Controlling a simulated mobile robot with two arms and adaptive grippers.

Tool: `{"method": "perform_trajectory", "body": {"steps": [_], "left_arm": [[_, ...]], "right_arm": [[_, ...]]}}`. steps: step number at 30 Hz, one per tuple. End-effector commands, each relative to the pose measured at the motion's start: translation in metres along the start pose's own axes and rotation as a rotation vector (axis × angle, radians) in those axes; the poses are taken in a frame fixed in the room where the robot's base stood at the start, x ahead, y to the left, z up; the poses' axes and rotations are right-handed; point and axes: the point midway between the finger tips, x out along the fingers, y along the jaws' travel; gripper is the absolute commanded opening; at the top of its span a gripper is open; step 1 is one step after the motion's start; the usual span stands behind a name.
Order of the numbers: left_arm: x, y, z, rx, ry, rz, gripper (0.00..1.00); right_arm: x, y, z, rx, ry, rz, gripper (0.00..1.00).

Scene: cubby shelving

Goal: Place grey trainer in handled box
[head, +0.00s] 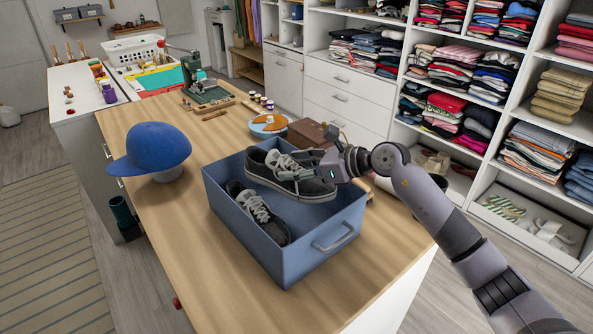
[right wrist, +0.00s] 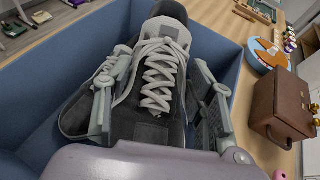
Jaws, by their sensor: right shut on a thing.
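A blue box (head: 282,257) with a metal handle on its front side stands on the wooden counter. One grey trainer (head: 258,213) with pale laces lies inside it at the left. My right gripper (head: 318,166) is shut on a second grey trainer (head: 290,190), at the box's far right part. In the right wrist view the fingers clasp this trainer (right wrist: 160,75) on both sides of its laces, with blue box walls (right wrist: 60,75) around it. I cannot tell whether its sole touches the box floor. My left gripper is not in view.
A blue cap (head: 150,148) on a stand is left of the box. A brown leather case (head: 308,133) and a blue round dish (head: 268,124) stand behind it. Shelves of folded clothes (head: 465,75) line the right. The counter's left front (head: 190,240) is clear.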

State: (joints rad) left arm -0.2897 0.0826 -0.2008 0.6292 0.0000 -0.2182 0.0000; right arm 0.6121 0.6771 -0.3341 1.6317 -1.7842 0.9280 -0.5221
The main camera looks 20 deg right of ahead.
Motion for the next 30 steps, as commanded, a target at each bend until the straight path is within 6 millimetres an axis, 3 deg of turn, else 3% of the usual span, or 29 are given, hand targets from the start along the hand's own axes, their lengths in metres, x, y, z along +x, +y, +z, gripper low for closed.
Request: {"method": "perform_trajectory", "body": {"steps": [3, 9, 27, 28, 30], "left_arm": [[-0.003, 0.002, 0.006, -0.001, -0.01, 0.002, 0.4], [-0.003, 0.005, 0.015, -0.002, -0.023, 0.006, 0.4], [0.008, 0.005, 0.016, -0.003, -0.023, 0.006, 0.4], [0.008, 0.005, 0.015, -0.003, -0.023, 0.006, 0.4], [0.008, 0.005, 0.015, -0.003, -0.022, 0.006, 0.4]], "right_arm": [[0.004, 0.0, -0.011, 0.002, -0.004, -0.001, 0.1], [0.005, 0.0, -0.013, -0.001, -0.006, -0.002, 0.1], [0.01, 0.0, -0.024, -0.001, -0.005, -0.001, 0.1], [0.011, 0.0, -0.026, 0.0, -0.001, 0.0, 0.51], [0.011, 0.0, -0.026, 0.0, -0.001, 0.0, 0.56]]}}
